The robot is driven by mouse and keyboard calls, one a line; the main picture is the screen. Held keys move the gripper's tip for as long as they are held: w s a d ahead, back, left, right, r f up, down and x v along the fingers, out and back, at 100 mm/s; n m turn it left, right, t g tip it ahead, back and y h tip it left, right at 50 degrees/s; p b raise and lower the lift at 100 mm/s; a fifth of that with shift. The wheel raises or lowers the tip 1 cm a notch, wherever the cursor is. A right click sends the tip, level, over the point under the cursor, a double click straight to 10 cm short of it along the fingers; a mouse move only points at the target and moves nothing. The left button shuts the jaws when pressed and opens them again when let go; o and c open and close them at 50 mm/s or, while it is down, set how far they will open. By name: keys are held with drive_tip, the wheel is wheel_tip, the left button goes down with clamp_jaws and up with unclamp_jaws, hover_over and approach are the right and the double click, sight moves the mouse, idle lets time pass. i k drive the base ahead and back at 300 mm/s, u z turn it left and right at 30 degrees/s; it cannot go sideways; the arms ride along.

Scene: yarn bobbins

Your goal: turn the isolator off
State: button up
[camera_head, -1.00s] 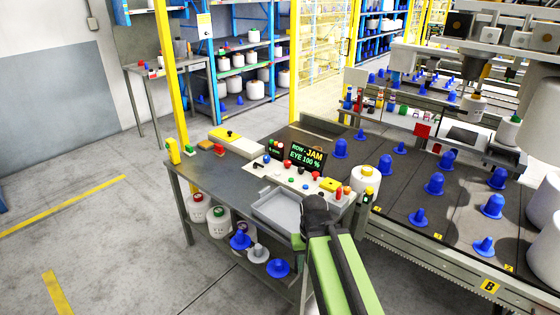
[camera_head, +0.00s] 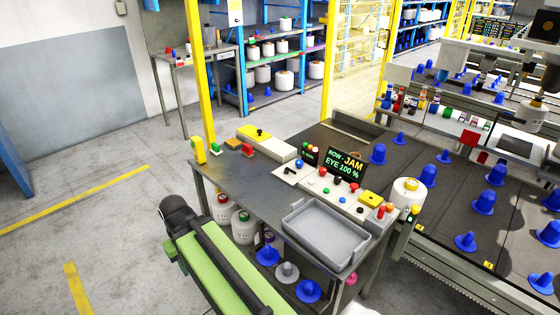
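A control panel (camera_head: 314,186) sits on the grey table (camera_head: 236,184), with coloured buttons and knobs. A small black lever-like handle (camera_head: 290,171) is at its left end. A yellow box (camera_head: 371,199) is at its right end. I cannot tell for certain which part is the isolator or its position. A dark display (camera_head: 343,164) behind the panel reads "ROW: JAM, EYE 100 %". My green and black arm rises from the bottom, left of the table's front. Its dark rounded joint is left of the table, apart from the panel. No gripper fingers show.
An empty grey tray (camera_head: 327,236) lies at the table's front right, before the panel. A white box with a yellow top (camera_head: 266,142) stands at the back. Bobbins (camera_head: 244,226) sit on the lower shelf. Open floor lies left; a bobbin conveyor (camera_head: 440,206) is right.

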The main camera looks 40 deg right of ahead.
sight(323, 170)
drive_tip(key=u, duration=0.25)
drive_tip(key=i, duration=1.3)
drive_tip(key=z, duration=0.2)
